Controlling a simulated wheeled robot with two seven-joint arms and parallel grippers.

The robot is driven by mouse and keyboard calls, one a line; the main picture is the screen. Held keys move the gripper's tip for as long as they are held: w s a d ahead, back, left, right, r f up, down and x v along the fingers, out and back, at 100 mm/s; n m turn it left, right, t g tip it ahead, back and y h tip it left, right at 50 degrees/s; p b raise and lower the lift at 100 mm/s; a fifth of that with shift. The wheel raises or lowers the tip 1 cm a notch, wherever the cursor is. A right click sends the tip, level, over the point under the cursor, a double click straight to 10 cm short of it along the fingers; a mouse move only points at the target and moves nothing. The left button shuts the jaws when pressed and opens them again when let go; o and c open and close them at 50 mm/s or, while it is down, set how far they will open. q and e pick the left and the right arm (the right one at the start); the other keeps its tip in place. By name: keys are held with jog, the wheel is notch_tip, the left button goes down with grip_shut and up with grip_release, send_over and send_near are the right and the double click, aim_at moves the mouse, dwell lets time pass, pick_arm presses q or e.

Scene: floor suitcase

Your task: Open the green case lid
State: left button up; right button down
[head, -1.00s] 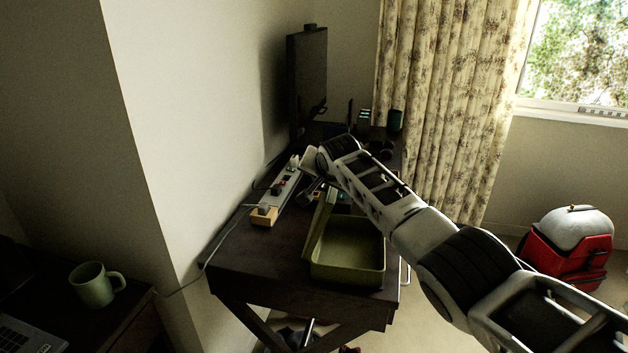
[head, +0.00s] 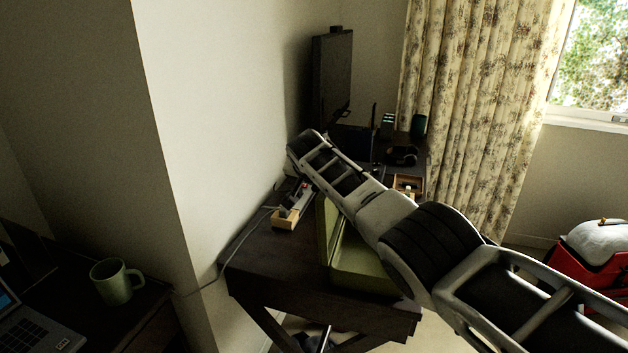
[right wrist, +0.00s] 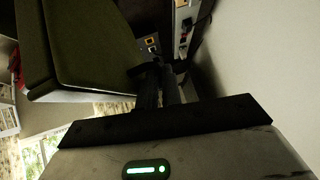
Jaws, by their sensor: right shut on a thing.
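The green case (head: 365,272) sits on the dark desk, partly covered by my right arm in the head view. Its lid (head: 327,235) stands steeply raised along the case's left side, and the case interior shows beside it. The green lid also shows large in the right wrist view (right wrist: 90,40). My right gripper (right wrist: 152,75) is shut at the lid's edge, though the exact contact is dark. In the head view the right gripper's fingers are hidden behind my arm. My left gripper is in neither view.
A power strip (head: 294,204) with a cable lies left of the case, close to the wall. A monitor (head: 332,78) and small items stand at the desk's back. A green mug (head: 115,282) and a laptop (head: 35,325) are on another surface at left.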

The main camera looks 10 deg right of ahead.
jog(key=shift+a, duration=0.1)
jog(key=c, duration=1.8)
grip_release()
jog(key=shift+c, duration=0.2)
jog(key=shift+p+v, duration=0.7)
jog(key=shift+v, duration=0.1)
jog(key=v, duration=1.4)
jog(key=shift+s+r, duration=0.15)
jog(key=shift+r, duration=0.05)
jog(key=shift+f, duration=0.15)
